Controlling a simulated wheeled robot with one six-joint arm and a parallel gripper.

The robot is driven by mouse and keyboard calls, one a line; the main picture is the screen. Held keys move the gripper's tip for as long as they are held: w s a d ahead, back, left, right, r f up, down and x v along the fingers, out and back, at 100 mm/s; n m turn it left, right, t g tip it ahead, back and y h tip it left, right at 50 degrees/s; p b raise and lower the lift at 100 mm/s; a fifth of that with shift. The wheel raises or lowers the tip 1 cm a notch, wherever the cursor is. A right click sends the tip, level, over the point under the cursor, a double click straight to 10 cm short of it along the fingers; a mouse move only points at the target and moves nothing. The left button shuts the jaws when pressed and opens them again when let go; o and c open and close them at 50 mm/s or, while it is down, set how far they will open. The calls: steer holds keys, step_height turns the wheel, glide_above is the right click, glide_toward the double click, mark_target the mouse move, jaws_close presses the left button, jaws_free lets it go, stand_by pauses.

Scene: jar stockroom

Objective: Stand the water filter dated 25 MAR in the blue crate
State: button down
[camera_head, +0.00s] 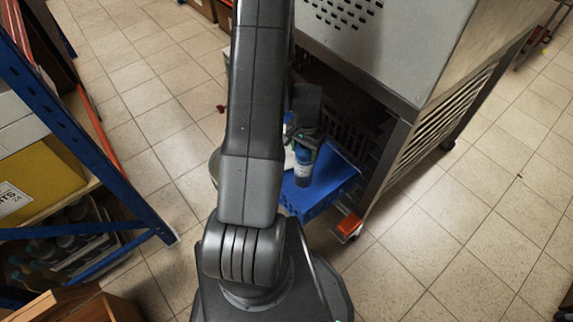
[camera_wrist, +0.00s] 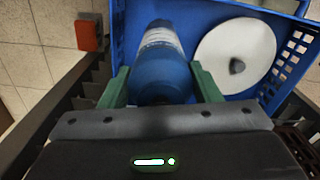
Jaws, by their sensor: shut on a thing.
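A blue cylindrical water filter with a pale label (camera_wrist: 160,62) is between the green fingers of my gripper (camera_wrist: 162,88), which is shut on it. The date on its label is not legible. The filter also shows in the head view (camera_head: 303,168), roughly upright over the blue crate. The blue crate (camera_wrist: 292,62) lies beyond and around the filter in the wrist view; it also shows in the head view (camera_head: 342,188). I cannot tell whether the filter's base touches the crate floor. My arm hides the crate's left part in the head view.
A white disc with a dark knob (camera_wrist: 236,56) lies in the crate, right of the filter. A metal cabinet (camera_head: 385,45) stands close behind and right. A blue-framed shelf (camera_head: 60,110) with a yellow box (camera_head: 40,185) is at left. The tiled floor is clear at right.

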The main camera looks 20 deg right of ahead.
mark_target(304, 170)
steer(key=shift+s+d+f, duration=0.15)
steer(key=shift+s, duration=0.15)
steer(key=shift+f+b, duration=0.8)
steer(key=shift+f, duration=4.1)
steer(key=shift+f, duration=0.2)
steer(key=shift+c, duration=2.3)
jaws_free()
steer(key=shift+r, duration=0.1)
step_height(304, 170, up, 12)
steer(key=shift+r+p, duration=0.1)
steer(key=shift+p, duration=0.9)
